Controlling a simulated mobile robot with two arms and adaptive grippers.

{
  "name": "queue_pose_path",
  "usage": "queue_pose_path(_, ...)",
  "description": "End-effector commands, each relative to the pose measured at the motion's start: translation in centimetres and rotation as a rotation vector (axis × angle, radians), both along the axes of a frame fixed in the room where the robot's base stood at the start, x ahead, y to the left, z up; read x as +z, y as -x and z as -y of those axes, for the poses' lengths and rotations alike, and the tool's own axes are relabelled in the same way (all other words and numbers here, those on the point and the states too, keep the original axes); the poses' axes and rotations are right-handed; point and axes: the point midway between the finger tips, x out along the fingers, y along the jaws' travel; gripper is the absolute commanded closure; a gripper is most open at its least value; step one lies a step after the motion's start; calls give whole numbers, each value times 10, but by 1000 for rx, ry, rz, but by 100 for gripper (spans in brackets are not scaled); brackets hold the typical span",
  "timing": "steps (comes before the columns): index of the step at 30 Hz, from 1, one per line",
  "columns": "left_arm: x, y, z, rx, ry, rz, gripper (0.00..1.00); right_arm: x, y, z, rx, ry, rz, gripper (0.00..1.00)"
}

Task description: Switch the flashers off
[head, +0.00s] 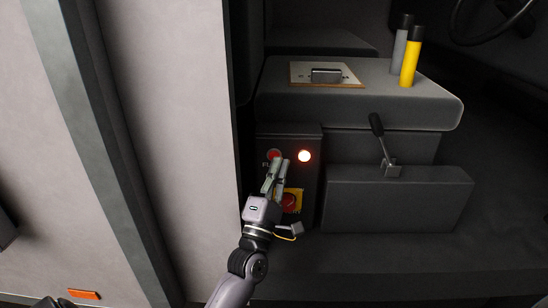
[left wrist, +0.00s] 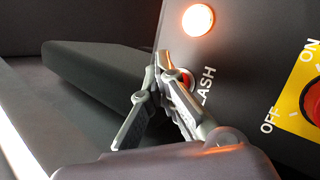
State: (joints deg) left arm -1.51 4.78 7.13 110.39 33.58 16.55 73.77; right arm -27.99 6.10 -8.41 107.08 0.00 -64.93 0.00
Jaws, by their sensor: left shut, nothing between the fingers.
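A dark control box stands below the seat. It carries a red button (head: 274,154) with partly hidden lettering under it, and "LASH" is readable in the left wrist view. A lit lamp (head: 304,156) glows orange-white beside the button and also shows in the left wrist view (left wrist: 198,20). Lower down, a red knob (head: 289,203) sits on a yellow plate marked ON and OFF (left wrist: 291,110). My left gripper (head: 280,162) is shut and empty, its tips right at the red button (left wrist: 186,79) and partly covering it. I cannot tell whether they touch.
A lever (head: 380,138) rises from a dark box right of the panel. A pale wall edge (head: 170,120) stands close on the left.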

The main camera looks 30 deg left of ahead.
Motion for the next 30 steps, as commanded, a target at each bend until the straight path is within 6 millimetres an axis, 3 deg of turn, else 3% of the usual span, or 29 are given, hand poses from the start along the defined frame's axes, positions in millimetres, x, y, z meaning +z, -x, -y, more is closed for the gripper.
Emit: queue_pose_path(30,0,-9,-6,0,0,0,100,3,-1,0,-1,0,2,60)
